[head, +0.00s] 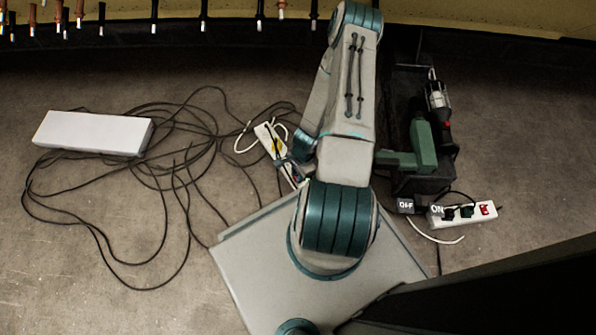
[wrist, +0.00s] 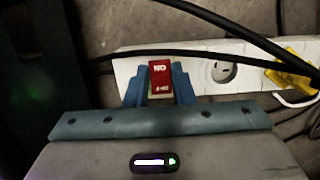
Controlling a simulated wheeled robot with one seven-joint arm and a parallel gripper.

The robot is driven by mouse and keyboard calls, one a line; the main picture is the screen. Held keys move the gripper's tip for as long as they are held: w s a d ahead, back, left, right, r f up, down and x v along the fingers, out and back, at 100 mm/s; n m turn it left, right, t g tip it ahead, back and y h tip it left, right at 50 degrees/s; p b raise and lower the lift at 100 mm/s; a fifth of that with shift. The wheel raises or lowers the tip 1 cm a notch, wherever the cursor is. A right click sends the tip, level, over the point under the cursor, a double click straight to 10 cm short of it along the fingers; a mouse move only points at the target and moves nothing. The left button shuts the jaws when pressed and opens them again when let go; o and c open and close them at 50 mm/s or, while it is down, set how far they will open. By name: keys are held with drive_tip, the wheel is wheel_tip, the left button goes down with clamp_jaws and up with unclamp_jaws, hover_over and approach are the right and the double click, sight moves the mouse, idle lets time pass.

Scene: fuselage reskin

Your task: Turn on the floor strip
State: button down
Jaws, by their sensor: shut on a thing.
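A white power strip (head: 266,138) with a yellow plug lies on the floor left of my arm in the head view. It also spans the wrist view (wrist: 135,71), with a round socket (wrist: 222,72) and the yellow plug (wrist: 290,76) to the right. A red rocker switch (wrist: 160,72) with white lettering sits on the strip. My gripper (wrist: 159,92) is shut on this switch, with one teal finger on each side of it. Whether the switch is on or off I cannot tell. In the head view my arm hides part of the strip's near end and most of the gripper.
A second white strip (head: 482,211) with plugs, a red switch and OFF and ON labels lies at right, near a green power tool (head: 422,146). Black cables (head: 175,150) sprawl across the left floor by a white box (head: 93,133). A cable crosses the strip close to my gripper.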

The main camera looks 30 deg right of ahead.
drive_tip(key=shift+w, duration=0.15)
drive_tip(key=c, duration=1.2)
unclamp_jaws()
drive_tip(key=shift+c, duration=0.2)
wheel_tip(320, 180, up, 14)
drive_tip(key=d+p, duration=0.1)
drive_tip(key=p, duration=0.5)
drive_tip(key=shift+d+f, duration=0.15)
drive_tip(key=shift+d, duration=0.2)
